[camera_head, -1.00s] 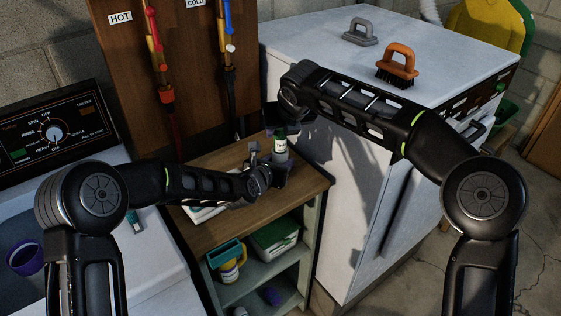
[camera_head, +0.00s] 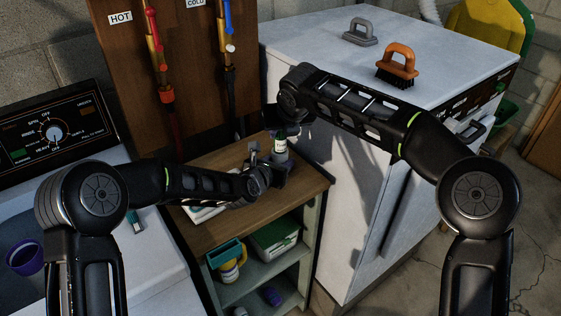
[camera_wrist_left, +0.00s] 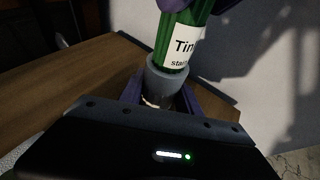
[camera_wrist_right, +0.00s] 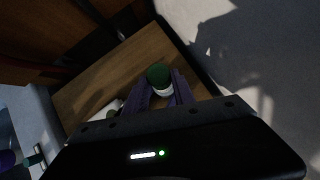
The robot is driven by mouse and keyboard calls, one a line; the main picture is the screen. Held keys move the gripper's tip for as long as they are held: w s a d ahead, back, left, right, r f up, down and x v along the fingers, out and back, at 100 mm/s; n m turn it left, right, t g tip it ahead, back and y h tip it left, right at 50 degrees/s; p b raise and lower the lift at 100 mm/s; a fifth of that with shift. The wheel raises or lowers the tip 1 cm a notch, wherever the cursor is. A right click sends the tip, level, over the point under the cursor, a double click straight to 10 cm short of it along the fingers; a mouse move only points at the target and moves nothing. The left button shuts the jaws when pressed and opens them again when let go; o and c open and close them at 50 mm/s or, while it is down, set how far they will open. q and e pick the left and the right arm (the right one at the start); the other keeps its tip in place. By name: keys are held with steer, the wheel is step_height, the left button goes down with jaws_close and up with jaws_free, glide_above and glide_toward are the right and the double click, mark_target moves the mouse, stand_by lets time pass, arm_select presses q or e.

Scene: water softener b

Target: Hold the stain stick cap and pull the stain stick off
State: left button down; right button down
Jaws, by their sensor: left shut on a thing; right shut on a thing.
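The stain stick (camera_head: 279,147) stands upright above the wooden shelf top, green with a white label. The left wrist view shows its green body (camera_wrist_left: 182,40) above a grey cap (camera_wrist_left: 166,80) at its lower end. My left gripper (camera_head: 274,172) is shut on the grey cap, its purple fingers (camera_wrist_left: 160,98) on either side. My right gripper (camera_head: 283,132) comes from above and is shut on the upper green body. The right wrist view shows the round green end (camera_wrist_right: 158,75) between its fingers. I see no clear gap between cap and body.
The wooden shelf top (camera_head: 215,228) lies below, with a white item (camera_head: 205,211) partly under my left arm. The white cabinet (camera_head: 345,190) stands close on the right, with an orange brush (camera_head: 397,65) on top. Pipes (camera_head: 166,95) rise behind; a washer (camera_head: 140,240) is left.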

steer(key=shift+r, duration=0.5)
stand_by(0.3)
steer(key=shift+w+r, duration=0.1)
steer(key=shift+r, duration=2.65)
arm_select(q)
steer(key=c, duration=0.8)
jaws_free()
arm_select(e)
steer(key=s+v, duration=0.1)
steer(key=v, duration=0.7)
steer(key=shift+s+f, duration=0.15)
steer(key=shift+f, duration=0.15)
arm_select(q)
steer(key=shift+o, duration=0.2)
steer(key=v, duration=1.2)
